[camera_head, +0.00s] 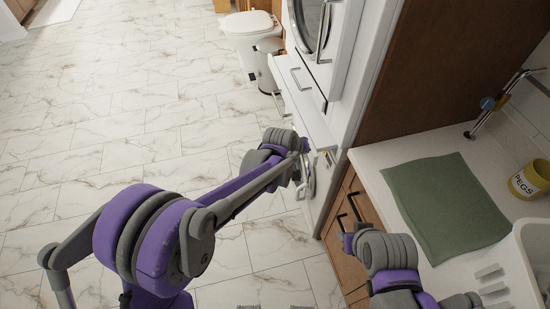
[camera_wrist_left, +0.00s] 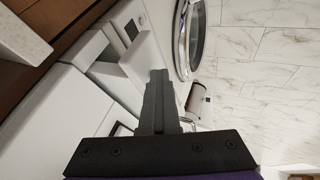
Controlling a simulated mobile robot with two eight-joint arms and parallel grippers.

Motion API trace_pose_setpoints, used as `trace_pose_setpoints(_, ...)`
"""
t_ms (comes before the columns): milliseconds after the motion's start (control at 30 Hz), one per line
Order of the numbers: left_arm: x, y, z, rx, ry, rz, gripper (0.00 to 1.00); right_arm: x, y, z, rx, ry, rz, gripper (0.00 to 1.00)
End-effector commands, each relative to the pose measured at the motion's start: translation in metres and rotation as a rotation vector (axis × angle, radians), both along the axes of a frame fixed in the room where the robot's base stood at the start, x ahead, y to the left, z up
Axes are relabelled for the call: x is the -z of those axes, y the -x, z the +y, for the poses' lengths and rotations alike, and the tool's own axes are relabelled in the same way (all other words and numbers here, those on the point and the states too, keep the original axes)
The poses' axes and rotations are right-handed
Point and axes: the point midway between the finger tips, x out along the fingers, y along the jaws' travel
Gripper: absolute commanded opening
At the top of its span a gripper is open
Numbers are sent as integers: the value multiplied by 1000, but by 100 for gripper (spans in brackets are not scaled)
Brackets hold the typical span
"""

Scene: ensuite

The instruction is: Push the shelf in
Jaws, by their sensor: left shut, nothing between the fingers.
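The white shelf (camera_head: 302,98) is a long pull-out panel with a silver handle, below the round-doored machine (camera_head: 312,22) in the head view. It stands out from the white unit. My left gripper (camera_head: 303,172) is by the near end of the white unit, its tips partly hidden by the wrist. In the left wrist view my left gripper (camera_wrist_left: 158,98) is shut and empty, in front of white panels (camera_wrist_left: 142,65); contact cannot be told. My right gripper (camera_head: 347,238) is over the front of the wooden cabinet, its fingers hard to make out.
A counter holds a green cloth (camera_head: 445,205) and a yellow pegs pot (camera_head: 530,180) at the right. Wooden cabinet doors (camera_head: 345,265) with dark handles are below. A toilet (camera_head: 250,25) and a bin (camera_head: 262,72) stand beyond. The marble floor at the left is clear.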

Motion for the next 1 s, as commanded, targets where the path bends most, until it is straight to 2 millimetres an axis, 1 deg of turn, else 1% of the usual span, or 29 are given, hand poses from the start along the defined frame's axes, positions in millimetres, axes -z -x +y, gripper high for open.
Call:
trace_pose_setpoints(33, 2, -3, -16, 6, 1, 1, 0, 3, 1, 0, 0, 0, 2, 36)
trace_pose_setpoints(100, 1, -8, -32, 5, 1, 1, 0, 5, 1, 0, 0, 0, 2, 36)
trace_pose_setpoints(200, 1, -13, -50, 3, 1, 1, 0, 6, 2, 0, 0, 0, 3, 36)
trace_pose_setpoints(300, 0, -18, -63, 1, 2, 0, 0, 7, 2, 0, 0, 0, 4, 36)
trace_pose_setpoints(400, 0, -20, -72, 1, 0, -1, 0, 8, 2, 0, 0, 0, 4, 36)
trace_pose_setpoints(600, 0, -23, -79, 0, 2, -1, 0, 9, 2, 0, 0, 0, 4, 36)
trace_pose_setpoints(1000, -1, -23, -80, 1, 6, -3, 0, 9, 2, 0, 0, 0, 4, 36)
